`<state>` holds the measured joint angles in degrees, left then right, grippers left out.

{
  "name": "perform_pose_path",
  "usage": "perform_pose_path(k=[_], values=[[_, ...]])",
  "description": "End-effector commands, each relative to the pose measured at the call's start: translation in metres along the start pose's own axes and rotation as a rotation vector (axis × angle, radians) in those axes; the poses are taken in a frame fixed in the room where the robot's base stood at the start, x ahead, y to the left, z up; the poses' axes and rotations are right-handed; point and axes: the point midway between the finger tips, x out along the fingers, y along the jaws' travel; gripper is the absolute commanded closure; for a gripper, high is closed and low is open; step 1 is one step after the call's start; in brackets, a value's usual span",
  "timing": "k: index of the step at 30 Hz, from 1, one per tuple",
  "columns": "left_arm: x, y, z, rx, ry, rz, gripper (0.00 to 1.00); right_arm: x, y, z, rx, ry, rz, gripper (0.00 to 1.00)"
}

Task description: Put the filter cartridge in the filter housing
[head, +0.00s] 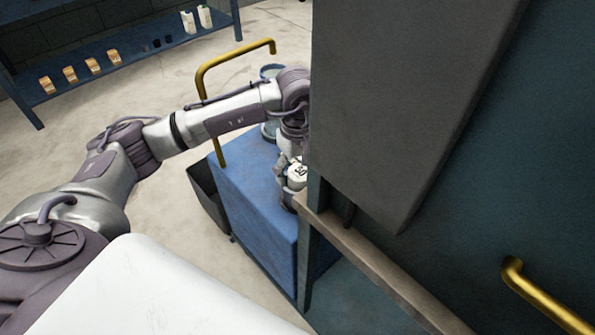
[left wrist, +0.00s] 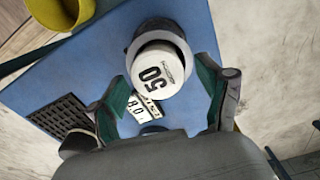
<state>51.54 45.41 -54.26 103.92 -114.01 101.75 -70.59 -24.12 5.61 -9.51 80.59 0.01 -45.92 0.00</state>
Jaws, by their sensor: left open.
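A white cylinder with a black "50" on its end, which looks like the filter cartridge (left wrist: 160,72), is at the blue cart in the left wrist view. It also shows in the head view (head: 297,171). A dark grey ring surrounds its far side; I cannot tell whether this is the filter housing. My left gripper (left wrist: 166,92) is open, with green-padded fingers on either side of the cylinder's near side. In the head view the left gripper (head: 290,188) is small and partly hidden. A white printed label (left wrist: 143,107) lies between the fingers. My right gripper is not in view.
The blue cart (head: 232,190) has a yellow handle (head: 235,55). A blue-rimmed round container (head: 271,71) shows behind my arm. A large grey cabinet-like block (head: 400,90) blocks the right side. A blue shelf (head: 130,60) with small items stands at the back left.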

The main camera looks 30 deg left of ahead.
Motion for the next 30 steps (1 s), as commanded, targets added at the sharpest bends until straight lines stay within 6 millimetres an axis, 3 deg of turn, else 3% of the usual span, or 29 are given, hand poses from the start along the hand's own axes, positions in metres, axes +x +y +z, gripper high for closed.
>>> perform_pose_path(k=[6,13,19,30], values=[[-0.052,0.002,-0.001,0.001,0.004,0.007,0.22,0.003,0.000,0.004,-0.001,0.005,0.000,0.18],[-0.093,0.001,0.000,0.000,0.002,0.005,0.22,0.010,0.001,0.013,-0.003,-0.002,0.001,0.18],[-0.108,0.001,0.000,0.000,0.001,0.003,0.22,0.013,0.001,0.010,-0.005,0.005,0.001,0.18],[-0.109,0.000,0.000,-0.001,0.000,0.002,0.22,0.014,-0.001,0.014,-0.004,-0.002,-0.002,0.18]])
